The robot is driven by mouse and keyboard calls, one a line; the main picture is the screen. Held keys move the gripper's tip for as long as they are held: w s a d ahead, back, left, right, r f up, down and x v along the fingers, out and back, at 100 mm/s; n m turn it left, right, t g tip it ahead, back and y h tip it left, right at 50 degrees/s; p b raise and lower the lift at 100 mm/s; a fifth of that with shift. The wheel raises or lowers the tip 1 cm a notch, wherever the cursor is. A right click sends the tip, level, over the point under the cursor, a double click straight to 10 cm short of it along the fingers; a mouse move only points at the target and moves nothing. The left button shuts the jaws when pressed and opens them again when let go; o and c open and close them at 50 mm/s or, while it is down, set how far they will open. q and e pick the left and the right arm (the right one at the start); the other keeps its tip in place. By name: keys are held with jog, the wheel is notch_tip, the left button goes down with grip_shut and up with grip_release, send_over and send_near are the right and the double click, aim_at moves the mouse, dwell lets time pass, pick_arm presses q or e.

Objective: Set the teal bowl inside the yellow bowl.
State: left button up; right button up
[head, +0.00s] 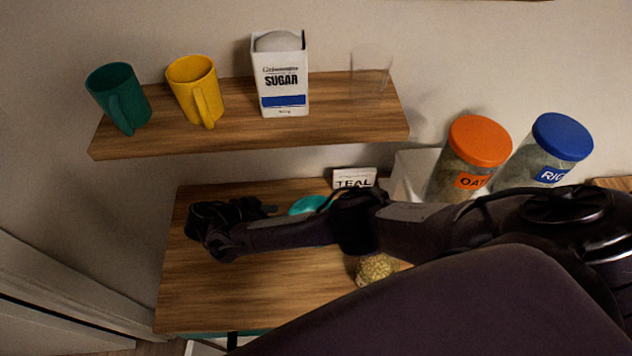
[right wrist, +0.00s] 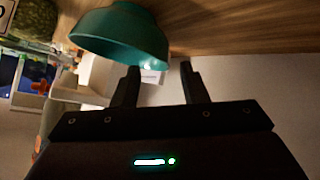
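The teal bowl (head: 307,204) sits on the wooden counter, partly hidden behind my right arm in the head view. The right wrist view shows the teal bowl (right wrist: 120,38) large, past the left finger in that picture. My right gripper (head: 238,216) is low over the counter, left of the bowl in the head view. In the right wrist view the fingers of the right gripper (right wrist: 161,82) are apart with nothing between them. I cannot make out the yellow bowl in either view; my arm hides part of the counter. My left gripper is not in view.
A shelf (head: 240,137) above holds a green mug (head: 118,95), a yellow mug (head: 193,90), a sugar box (head: 281,75) and a clear glass (head: 371,70). Orange-lidded (head: 480,140) and blue-lidded (head: 562,136) jars stand right. The counter's left front (head: 205,290) is bare.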

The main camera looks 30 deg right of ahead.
aim_at(309, 203)
jog(key=x, duration=0.7)
jog(key=shift+w+d+f+p, duration=0.15)
jog(key=shift+w+p, duration=0.05)
jog(key=shift+p, duration=0.1)
grip_shut()
